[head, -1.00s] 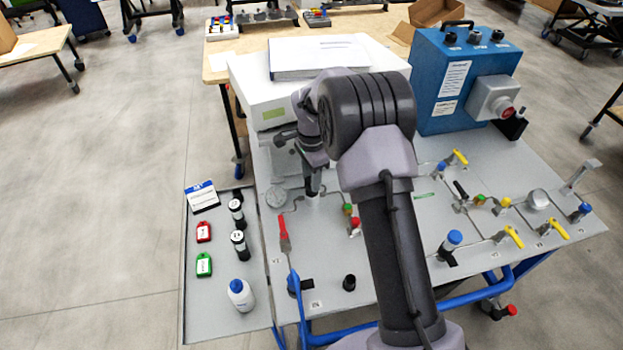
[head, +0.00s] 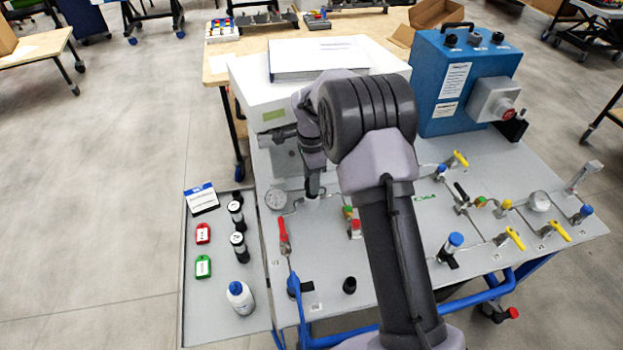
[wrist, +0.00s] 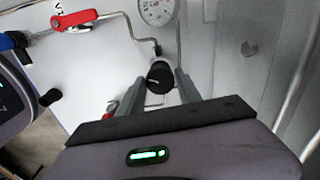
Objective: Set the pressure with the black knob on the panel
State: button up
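The black knob (wrist: 160,76) shows in the wrist view on the pale panel, with a light pointer mark on its face. The fingertips of my gripper (wrist: 161,86) lie on either side of it, very close. I cannot tell whether they touch it or a small gap is left. In the head view my gripper (head: 313,190) points down at the panel (head: 325,250), and its fingers hide the knob. A round pressure gauge (head: 276,199) sits just left of it. The gauge also shows at the top of the wrist view (wrist: 157,11), cut off by the frame edge.
A red-handled valve (head: 284,236) stands in front of the gauge, and red and green fittings (head: 353,227) stand right of my gripper. A white box (head: 275,100) is close behind. A second black cap (head: 349,285) stands near the front edge. A blue unit (head: 455,85) stands back right.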

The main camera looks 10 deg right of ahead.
jog(key=shift+o, duration=1.3)
notch_tip(320, 180, up, 17)
jog(key=p, duration=0.5)
jog(key=shift+r+p, duration=0.2)
jog(key=shift+p, duration=0.1)
jog(key=shift+r, duration=0.1)
